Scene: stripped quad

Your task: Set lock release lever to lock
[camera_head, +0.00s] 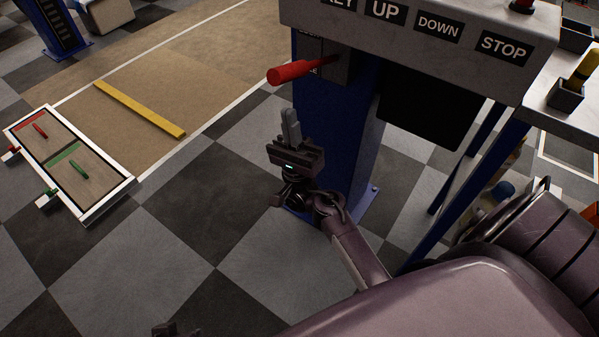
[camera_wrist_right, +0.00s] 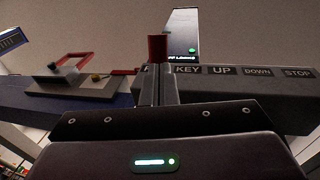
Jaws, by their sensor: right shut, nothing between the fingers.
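The red lever (camera_head: 292,72) sticks out to the left from a dark plate on the blue post, just under the control box. The plate's lettering is mostly hidden. My right gripper (camera_head: 290,118) is shut and empty, pointing up a little below the lever, apart from it in the head view. In the right wrist view the closed fingers (camera_wrist_right: 157,88) point up at a red cylinder (camera_wrist_right: 157,47), likely the lever's grip; I cannot tell if they touch. A small dark part at the bottom edge may be my left gripper (camera_head: 177,331); its jaws are not clear.
The grey control box (camera_head: 420,38) with KEY, UP, DOWN and STOP labels overhangs the blue post (camera_head: 338,150). A table with a yellow-handled item (camera_head: 582,72) stands at right. A framed floor board (camera_head: 70,165) lies at left. The checkered floor between is clear.

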